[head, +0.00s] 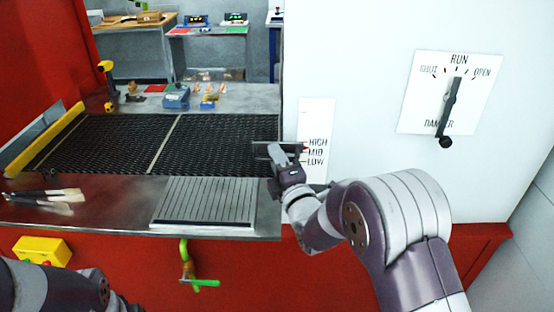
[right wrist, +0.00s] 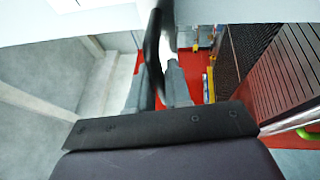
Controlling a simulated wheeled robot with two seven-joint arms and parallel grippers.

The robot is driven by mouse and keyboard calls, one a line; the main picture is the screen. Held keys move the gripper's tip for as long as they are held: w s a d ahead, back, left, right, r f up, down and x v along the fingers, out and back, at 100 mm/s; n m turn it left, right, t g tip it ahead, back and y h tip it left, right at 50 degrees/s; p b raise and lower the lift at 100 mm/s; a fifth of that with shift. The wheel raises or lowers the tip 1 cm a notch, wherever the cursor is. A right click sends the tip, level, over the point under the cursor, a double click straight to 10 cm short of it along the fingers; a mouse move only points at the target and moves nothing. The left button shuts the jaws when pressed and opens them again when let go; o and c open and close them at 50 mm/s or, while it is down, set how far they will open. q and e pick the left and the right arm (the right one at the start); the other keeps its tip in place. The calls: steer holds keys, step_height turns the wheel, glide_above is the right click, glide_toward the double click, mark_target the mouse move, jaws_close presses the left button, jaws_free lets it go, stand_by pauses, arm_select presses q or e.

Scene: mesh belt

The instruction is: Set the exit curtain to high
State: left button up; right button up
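The scale plate (head: 317,135) marked HIGH, MID and LOW is on the white housing at the right end of the mesh belt. A small dark pointer with some red shows beside the marks, near MID to HIGH; its exact setting is too small to tell. My right gripper (head: 275,150) is just left of this scale. In the right wrist view, a black curved bar (right wrist: 152,55) stands between the grey fingers (right wrist: 158,88). I cannot tell whether they press on it. The curtain itself is not clearly visible. My left arm shows at the lower left, without its gripper.
A damper lever (head: 450,105) is on its own plate further right. The mesh belt (head: 215,145) lies left of the gripper, with a ribbed plate (head: 205,200) in front. Brushes (head: 45,195) lie at the left. A green-handled valve (head: 188,265) hangs below the front edge.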

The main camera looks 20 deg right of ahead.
steer(key=shift+o, duration=1.3)
steer(key=shift+r, duration=0.2)
steer(key=shift+s, duration=0.15)
steer(key=shift+s+f, duration=0.15)
steer(key=s+d+f+b, duration=0.1)
steer(key=s+b, duration=0.2)
steer(key=s, duration=0.9)
steer(key=shift+d+f, duration=0.2)
steer(key=shift+f, duration=0.2)
